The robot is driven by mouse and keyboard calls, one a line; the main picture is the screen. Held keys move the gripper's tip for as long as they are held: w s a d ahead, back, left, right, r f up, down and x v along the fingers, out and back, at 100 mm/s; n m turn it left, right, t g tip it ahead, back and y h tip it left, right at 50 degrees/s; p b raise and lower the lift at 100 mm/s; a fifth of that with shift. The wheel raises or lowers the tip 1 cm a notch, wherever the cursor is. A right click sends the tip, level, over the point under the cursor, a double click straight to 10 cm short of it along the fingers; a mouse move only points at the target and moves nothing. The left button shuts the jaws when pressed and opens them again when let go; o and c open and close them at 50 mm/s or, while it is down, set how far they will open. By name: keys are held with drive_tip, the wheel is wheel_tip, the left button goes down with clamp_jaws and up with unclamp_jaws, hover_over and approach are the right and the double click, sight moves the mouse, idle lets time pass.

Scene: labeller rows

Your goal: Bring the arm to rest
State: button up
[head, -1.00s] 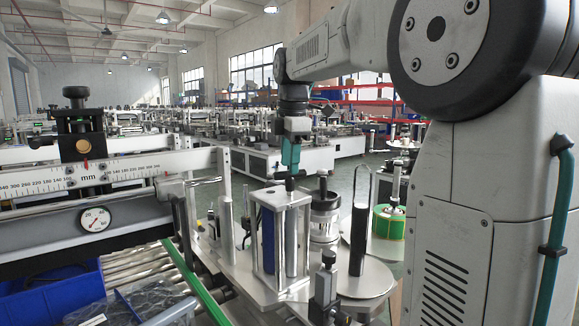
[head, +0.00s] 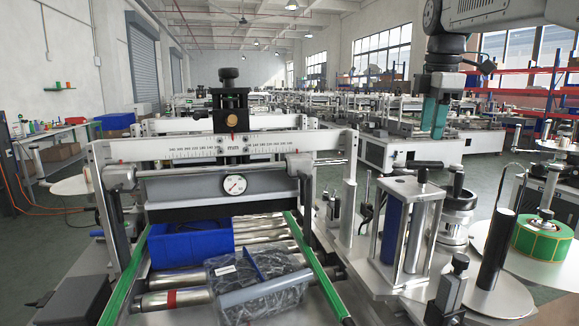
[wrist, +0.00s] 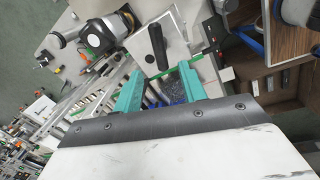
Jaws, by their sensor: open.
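My gripper (head: 434,115) hangs from my arm at the upper right of the head view, with teal fingers pointing down. It is above the labelling machine's metal plate (head: 385,285) and its post assembly with a blue cylinder (head: 391,228), apart from them. In the wrist view my gripper (wrist: 158,88) shows two teal fingers spread apart, with nothing held between them. Beyond the gap, lower down, are rollers and a dark, cluttered patch. Most of my arm lies outside the head view.
A green label roll (head: 543,237) stands at right. Open floor (head: 487,170) lies behind.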

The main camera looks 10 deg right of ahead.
drive_tip(key=s+a+f+m, duration=0.7)
drive_tip(key=s+f, duration=0.4)
drive_tip(key=s, duration=0.2)
drive_tip(key=s+a+f+m, duration=0.7)
drive_tip(key=s+a+f, duration=0.2)
drive_tip(key=s+f, duration=0.3)
drive_tip(key=shift+s+f+m, duration=0.3)
drive_tip(key=shift+s+m, duration=0.1)
drive_tip(key=shift+s, duration=0.45)
